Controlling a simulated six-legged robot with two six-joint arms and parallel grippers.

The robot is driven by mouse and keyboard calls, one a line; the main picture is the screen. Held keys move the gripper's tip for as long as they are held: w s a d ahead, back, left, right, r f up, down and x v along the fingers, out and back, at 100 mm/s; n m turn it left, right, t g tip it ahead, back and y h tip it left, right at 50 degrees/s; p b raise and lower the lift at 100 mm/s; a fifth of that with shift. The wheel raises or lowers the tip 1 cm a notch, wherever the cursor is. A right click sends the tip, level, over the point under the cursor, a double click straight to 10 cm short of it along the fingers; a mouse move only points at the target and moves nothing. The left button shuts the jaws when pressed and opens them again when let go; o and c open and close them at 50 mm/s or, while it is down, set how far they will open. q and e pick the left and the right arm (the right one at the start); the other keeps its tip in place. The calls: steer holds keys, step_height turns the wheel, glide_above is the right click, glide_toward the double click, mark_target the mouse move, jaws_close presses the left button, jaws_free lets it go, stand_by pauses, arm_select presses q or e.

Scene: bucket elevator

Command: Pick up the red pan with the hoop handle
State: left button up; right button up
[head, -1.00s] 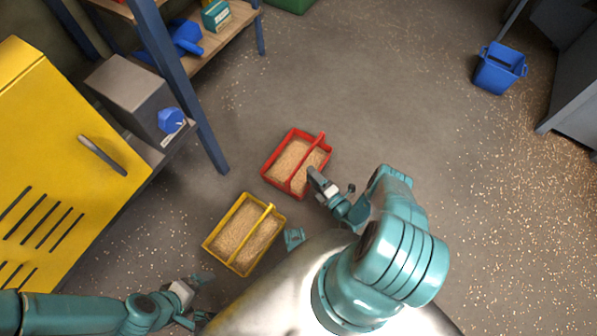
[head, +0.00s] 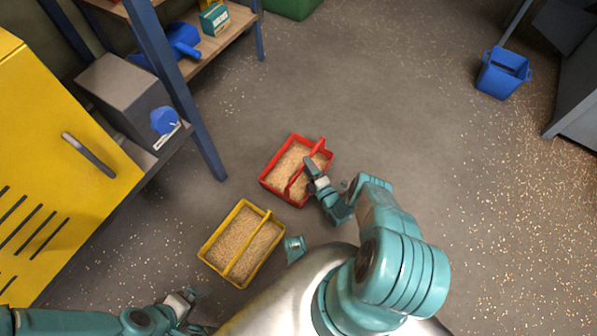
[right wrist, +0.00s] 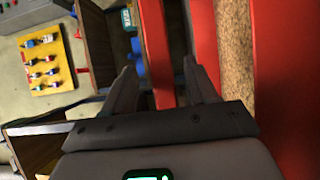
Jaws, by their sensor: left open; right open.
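The red pan (head: 265,181) sits on the floor in the head view, filled with pale grain. Its red hoop handle (head: 296,178) spans the middle. My right gripper (head: 314,172) is open at the pan's right side, overlapping the handle there and hiding part of it. In the right wrist view, a red bar (right wrist: 155,50), apparently the handle, shows between the open fingers (right wrist: 160,88). I cannot tell whether they touch it. More red pan parts and grain lie to the right. My left gripper (head: 197,310) is open and empty at the bottom left.
A yellow pan (head: 208,246) of grain stands just below and left of the red one. A blue shelf post (head: 207,150) and yellow cabinet (head: 60,120) stand left. A blue bucket (head: 503,75) is at upper right. Grain litters the floor; the upper middle is fairly clear.

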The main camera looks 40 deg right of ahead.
steer(key=b+x, duration=0.1)
steer(key=x, duration=0.3)
steer(key=shift+w+f, duration=0.1)
steer(key=shift+w, duration=0.1)
steer(key=shift+a, duration=0.1)
jaws_close()
stand_by(0.9)
stand_by(0.3)
